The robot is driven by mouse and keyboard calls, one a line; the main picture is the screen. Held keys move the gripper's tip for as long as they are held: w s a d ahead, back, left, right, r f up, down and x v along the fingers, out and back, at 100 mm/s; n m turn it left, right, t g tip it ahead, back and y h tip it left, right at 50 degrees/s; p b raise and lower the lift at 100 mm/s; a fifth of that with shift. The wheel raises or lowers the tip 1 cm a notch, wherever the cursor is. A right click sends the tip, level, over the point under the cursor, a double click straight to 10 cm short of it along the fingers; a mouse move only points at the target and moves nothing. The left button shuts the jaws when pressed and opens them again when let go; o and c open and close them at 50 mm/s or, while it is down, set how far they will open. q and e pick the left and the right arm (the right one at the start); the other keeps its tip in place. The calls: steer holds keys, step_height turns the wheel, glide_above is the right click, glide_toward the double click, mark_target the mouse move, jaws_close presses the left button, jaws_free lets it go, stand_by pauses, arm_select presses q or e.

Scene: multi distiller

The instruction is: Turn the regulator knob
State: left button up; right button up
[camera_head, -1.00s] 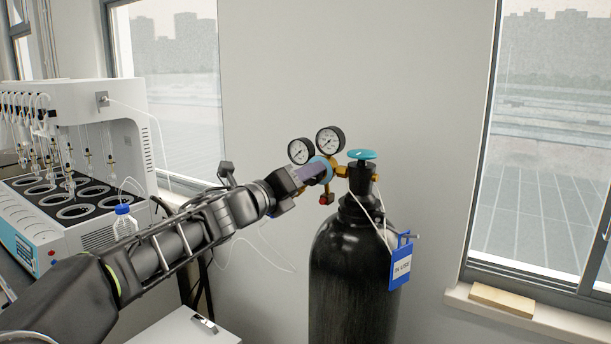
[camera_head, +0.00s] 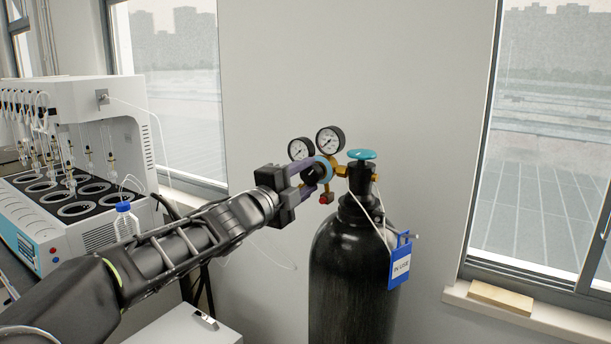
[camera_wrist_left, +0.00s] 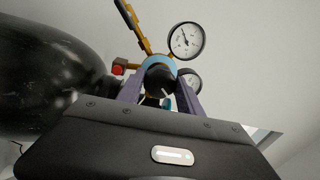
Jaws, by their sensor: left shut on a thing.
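The regulator (camera_head: 325,168) is a brass body with a light-blue ring, mounted beside the neck of the black gas cylinder (camera_head: 352,265). It carries two round white-faced gauges (camera_head: 330,139). The dark regulator knob (camera_head: 312,175) faces left, towards my left gripper (camera_head: 310,176), whose two purple fingers are around it, one above the other. In the left wrist view, the fingers of my left gripper (camera_wrist_left: 160,95) flank the black knob (camera_wrist_left: 153,99), below the regulator's blue ring (camera_wrist_left: 160,64). The fingers hide part of the knob. My right gripper is not in view.
A turquoise valve wheel (camera_head: 362,154) tops the cylinder, and a blue tag (camera_head: 401,264) hangs at its right. A white distiller (camera_head: 85,130) and a blue-capped bottle (camera_head: 125,222) stand at the left. A wooden block (camera_head: 501,299) lies on the right windowsill.

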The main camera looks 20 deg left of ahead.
arm_select(q)
steer(key=n+p, duration=0.1)
steer(key=n, duration=0.6)
steer(key=shift+n+y, duration=0.3)
steer(key=shift+f, duration=0.1)
steer(key=o, duration=1.4)
steer(key=shift+c, duration=0.2)
steer(key=shift+s, duration=0.15)
steer(key=s, duration=0.7)
steer(key=shift+s+a+f, duration=0.2)
steer(key=shift+s+a, duration=0.05)
steer(key=shift+a, duration=0.1)
